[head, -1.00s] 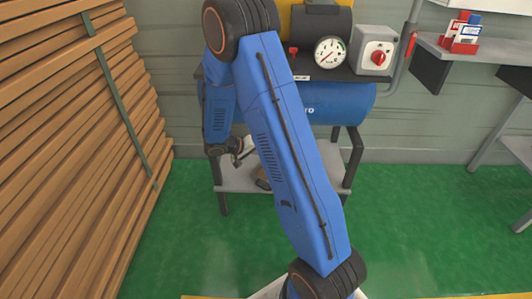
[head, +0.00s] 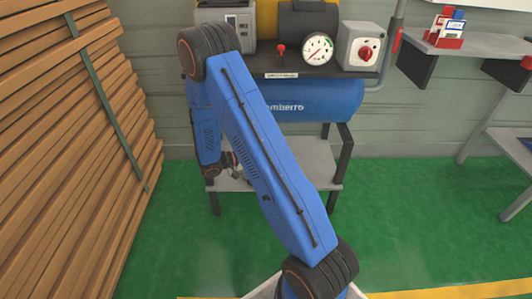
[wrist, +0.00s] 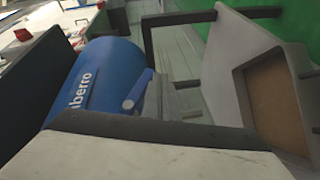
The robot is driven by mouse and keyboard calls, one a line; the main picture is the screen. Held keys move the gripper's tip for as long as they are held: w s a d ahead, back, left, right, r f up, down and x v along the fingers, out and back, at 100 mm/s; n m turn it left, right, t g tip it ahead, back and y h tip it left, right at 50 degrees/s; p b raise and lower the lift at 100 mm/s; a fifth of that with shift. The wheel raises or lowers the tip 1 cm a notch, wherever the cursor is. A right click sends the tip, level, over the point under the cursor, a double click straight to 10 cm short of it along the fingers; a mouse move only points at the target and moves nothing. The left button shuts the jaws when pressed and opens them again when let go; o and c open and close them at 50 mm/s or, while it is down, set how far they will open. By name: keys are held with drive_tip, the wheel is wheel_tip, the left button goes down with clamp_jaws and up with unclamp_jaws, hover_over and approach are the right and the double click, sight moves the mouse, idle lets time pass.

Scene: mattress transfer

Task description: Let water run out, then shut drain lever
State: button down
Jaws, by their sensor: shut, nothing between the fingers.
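The compressor's blue tank (head: 315,100) hangs in its dark stand in the head view, partly behind my arm. The tank also fills the left of the wrist view (wrist: 95,80), with white lettering. A small blue lever-like part (wrist: 138,92) shows at the tank's end in the wrist view; I cannot tell its exact position as a valve. My gripper (head: 238,173) is shut and empty, low beside the left part of the stand, below the tank. In the wrist view its fingers are not clearly distinguishable. No running water can be made out.
The stand's grey lower shelf (head: 290,165) lies below the tank. A pressure gauge (head: 317,49), a red lever (head: 280,50) and a switch box (head: 358,46) sit above it. Stacked planks (head: 70,150) fill the left. Green floor (head: 410,220) is clear to the right.

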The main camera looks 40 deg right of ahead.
drive_tip(key=shift+s+d+r, duration=0.35)
drive_tip(key=shift+d, duration=0.1)
idle(1.5)
